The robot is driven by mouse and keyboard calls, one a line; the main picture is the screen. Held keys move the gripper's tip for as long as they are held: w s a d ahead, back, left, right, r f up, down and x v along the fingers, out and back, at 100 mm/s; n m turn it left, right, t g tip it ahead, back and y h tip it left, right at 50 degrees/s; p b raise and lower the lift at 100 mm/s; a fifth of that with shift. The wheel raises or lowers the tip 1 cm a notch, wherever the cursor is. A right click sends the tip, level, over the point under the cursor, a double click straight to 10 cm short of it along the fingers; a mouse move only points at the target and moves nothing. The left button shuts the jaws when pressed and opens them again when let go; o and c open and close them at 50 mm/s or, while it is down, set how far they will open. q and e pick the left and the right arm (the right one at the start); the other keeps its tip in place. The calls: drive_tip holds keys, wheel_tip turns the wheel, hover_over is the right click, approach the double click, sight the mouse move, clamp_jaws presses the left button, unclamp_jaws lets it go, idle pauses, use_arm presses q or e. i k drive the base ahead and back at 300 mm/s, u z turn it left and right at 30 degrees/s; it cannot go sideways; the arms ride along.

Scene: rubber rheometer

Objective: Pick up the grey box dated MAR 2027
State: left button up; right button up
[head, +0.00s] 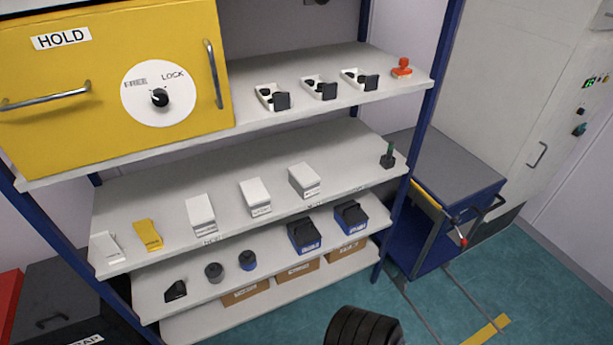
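Three pale grey-white boxes stand on the middle shelf (345,150): a left one (201,214), a middle one (256,196) and a right one (304,180). Each has small print on its front face, too small to read, so I cannot tell which is dated MAR 2027. Small labels on the shelf edge by them are also unreadable. The boxes stand apart from each other, with nothing touching them. Neither of my grippers is in view.
A yellow HOLD cabinet (60,120) with a FREE/LOCK dial is at upper left. Small open trays (272,97) and a red stamp (401,68) are above. Blue bins (304,236) are below. A blue cart (450,175) stands right of the blue post (425,120).

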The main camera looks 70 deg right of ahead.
sight(305, 182)
drive_tip(key=z, duration=0.6)
drive_tip(key=i, duration=0.7)
drive_tip(key=z, duration=0.7)
